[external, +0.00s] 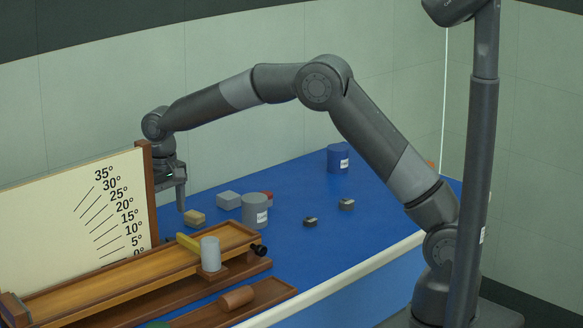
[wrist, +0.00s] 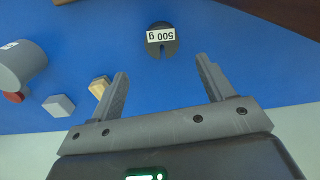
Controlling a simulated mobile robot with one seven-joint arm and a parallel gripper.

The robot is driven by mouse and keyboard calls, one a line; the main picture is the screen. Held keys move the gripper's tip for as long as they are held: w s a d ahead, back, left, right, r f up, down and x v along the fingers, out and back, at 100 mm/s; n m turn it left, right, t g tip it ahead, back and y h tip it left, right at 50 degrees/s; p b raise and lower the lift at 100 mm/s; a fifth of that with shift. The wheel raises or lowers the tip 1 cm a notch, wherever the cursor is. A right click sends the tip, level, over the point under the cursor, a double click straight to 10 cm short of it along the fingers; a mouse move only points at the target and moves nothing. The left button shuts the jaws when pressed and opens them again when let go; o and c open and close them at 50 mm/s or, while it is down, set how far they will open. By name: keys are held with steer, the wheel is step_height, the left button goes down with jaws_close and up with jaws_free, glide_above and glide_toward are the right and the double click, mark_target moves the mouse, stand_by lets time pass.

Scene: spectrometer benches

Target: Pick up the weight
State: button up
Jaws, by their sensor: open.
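The weight (wrist: 161,38) is a dark grey, round, slotted piece with a white "500 g" label, lying on the blue bench top. In the wrist view it is ahead of my gripper (wrist: 163,82), roughly in line with the gap between the fingers and apart from them. Its slot faces my gripper. My gripper is open, with nothing between the fingers. In the external view my gripper (external: 180,192) points down beside the brown-edged angle board. I cannot pick out the 500 g weight there; the board or ramp may hide it.
A tan block (wrist: 100,86) lies by the left finger, with a grey block (wrist: 59,105) and grey cylinder (wrist: 22,66) farther left. The angle board (external: 85,205) and wooden ramp (external: 110,283) stand in front. A blue cylinder (external: 338,158) and two small dark pieces (external: 310,221) are farther right.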

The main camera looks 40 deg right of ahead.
step_height(320, 180, down, 4)
steer(key=shift+r, duration=0.25)
steer(key=shift+s+a+f, duration=0.1)
steer(key=shift+s+f, duration=0.1)
steer(key=shift+f, duration=1.15)
steer(key=shift+s+a+f, duration=0.1)
steer(key=shift+s+f, duration=0.05)
steer(key=shift+f, duration=1.2)
steer(key=shift+c, duration=0.2)
steer(key=c, duration=1.4)
